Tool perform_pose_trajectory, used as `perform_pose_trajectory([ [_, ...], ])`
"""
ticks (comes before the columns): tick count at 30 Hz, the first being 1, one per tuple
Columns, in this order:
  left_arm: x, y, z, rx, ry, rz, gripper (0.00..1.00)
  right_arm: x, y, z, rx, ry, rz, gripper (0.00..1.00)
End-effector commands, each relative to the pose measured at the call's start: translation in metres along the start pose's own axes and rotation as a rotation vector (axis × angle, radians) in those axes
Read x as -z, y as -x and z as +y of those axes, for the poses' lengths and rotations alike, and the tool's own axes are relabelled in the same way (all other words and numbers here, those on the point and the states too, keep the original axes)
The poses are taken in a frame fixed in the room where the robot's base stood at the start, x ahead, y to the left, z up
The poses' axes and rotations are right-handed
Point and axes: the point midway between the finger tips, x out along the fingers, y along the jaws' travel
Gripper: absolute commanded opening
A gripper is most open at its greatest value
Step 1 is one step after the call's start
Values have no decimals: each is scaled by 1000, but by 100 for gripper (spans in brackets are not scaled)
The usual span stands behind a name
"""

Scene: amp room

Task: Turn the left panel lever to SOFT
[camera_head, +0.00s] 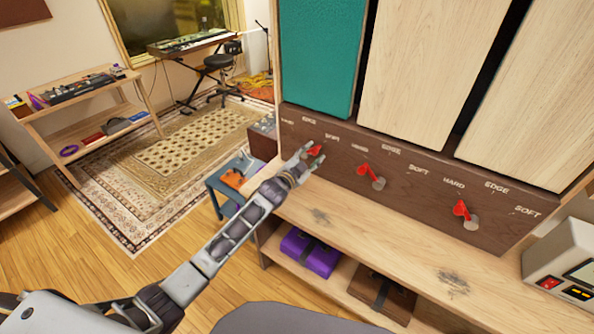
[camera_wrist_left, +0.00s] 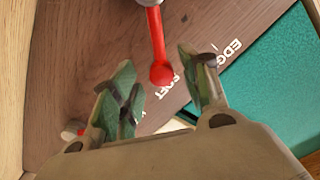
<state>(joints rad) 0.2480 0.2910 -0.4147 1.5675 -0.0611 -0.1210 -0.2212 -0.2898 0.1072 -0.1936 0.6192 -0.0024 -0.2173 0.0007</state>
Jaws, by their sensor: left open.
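The left panel lever (camera_head: 316,150) is red and sits on the dark wooden panel (camera_head: 290,113) under the teal door. In the left wrist view the lever (camera_wrist_left: 157,45) hangs between the spread fingers, its round tip pointing toward the partly covered SOFT lettering. The EDGE lettering lies to its right there. My left gripper (camera_head: 305,155) is open around the lever in the head view and hides part of it. In the wrist view the fingers (camera_wrist_left: 165,92) stand apart on either side of the tip; contact is not clear. My right gripper is not in view.
A middle red lever (camera_head: 368,174) and a right red lever (camera_head: 463,210) stick out farther along the panel. A grey box with switches (camera_head: 565,270) stands at the right.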

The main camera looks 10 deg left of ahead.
Motion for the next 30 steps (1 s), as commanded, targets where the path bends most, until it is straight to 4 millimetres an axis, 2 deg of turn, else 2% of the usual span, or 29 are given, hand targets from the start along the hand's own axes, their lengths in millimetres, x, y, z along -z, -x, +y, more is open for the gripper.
perform_pose_trajectory([
  [15, -1, 48, 1, -1, 0, -1, 45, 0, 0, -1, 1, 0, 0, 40],
  [30, -1, 88, 1, -2, 0, -1, 45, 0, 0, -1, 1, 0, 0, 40],
])
